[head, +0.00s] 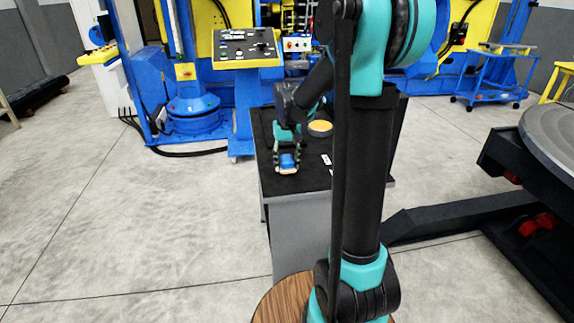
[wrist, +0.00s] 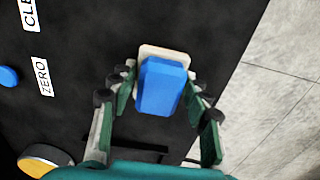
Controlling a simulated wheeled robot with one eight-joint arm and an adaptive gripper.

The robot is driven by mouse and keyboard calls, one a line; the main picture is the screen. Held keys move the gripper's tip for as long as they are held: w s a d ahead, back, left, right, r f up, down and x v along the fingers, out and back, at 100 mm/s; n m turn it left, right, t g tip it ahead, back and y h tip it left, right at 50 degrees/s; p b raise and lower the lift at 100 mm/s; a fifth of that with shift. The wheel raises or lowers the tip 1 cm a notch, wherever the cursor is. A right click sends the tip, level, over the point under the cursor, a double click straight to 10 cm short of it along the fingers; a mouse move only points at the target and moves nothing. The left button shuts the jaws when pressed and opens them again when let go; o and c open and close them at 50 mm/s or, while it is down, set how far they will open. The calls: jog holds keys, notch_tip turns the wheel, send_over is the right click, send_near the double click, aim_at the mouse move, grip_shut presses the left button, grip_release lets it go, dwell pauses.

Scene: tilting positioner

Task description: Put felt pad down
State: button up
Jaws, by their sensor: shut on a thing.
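The felt pad is a blue block on a cream base (wrist: 163,88); it also shows in the head view (head: 288,163) over the near left part of the black table top (head: 300,183). My gripper (wrist: 160,95) has its two fingers on either side of the blue block, shut on it. In the head view my gripper (head: 288,150) points down over the table. The pad is close to the black surface. I cannot tell whether its base touches it.
A cut-off label reading CLE (wrist: 29,14) and a blue round thing (wrist: 8,76) are further left. A yellow round thing (head: 320,127) sits on the table behind the gripper. The table edge and pale floor (wrist: 285,95) are to the right in the wrist view.

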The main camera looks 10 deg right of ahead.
aim_at(287, 159)
jog(key=shift+f, duration=0.35)
jog(key=shift+f, duration=0.1)
jog(key=o, duration=1.2)
notch_tip(287, 159, up, 12)
jog(key=shift+f, duration=0.1)
jog(key=shift+s, duration=0.15)
jog(key=s+d+f+t, duration=0.2)
jog(key=s+f, duration=0.7)
jog(key=s, duration=0.2)
jog(key=s+d+f+t, duration=0.2)
jog(key=s+f, duration=0.6)
jog(key=s, duration=0.2)
jog(key=shift+s+f, duration=0.35)
jog(key=shift+f, duration=0.05)
